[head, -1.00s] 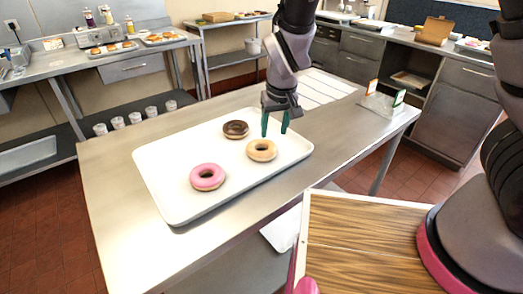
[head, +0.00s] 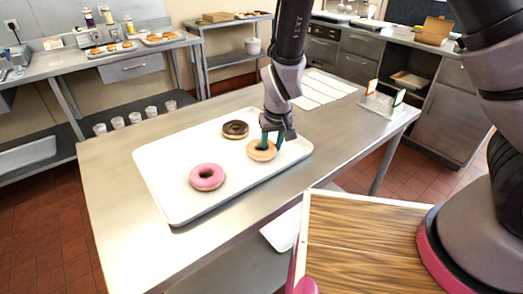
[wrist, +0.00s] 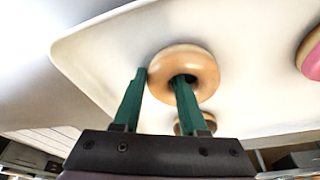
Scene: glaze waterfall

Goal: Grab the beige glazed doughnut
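The beige glazed doughnut (head: 261,152) lies flat on a white tray (head: 181,213), at the tray's right side. My gripper (head: 272,143) is down at it with green fingers apart. In the wrist view the doughnut (wrist: 196,62) shows between and ahead of the fingertips of my gripper (wrist: 161,82). One finger is over its hole and the other is just outside its rim. The fingers look open across the ring; I cannot tell whether either touches it.
A chocolate doughnut (head: 235,129) lies just behind the beige one. A pink doughnut (head: 207,177) lies to the front left. The tray rests on a steel table (head: 110,190). A small holder with cards (head: 383,101) stands at the table's far right.

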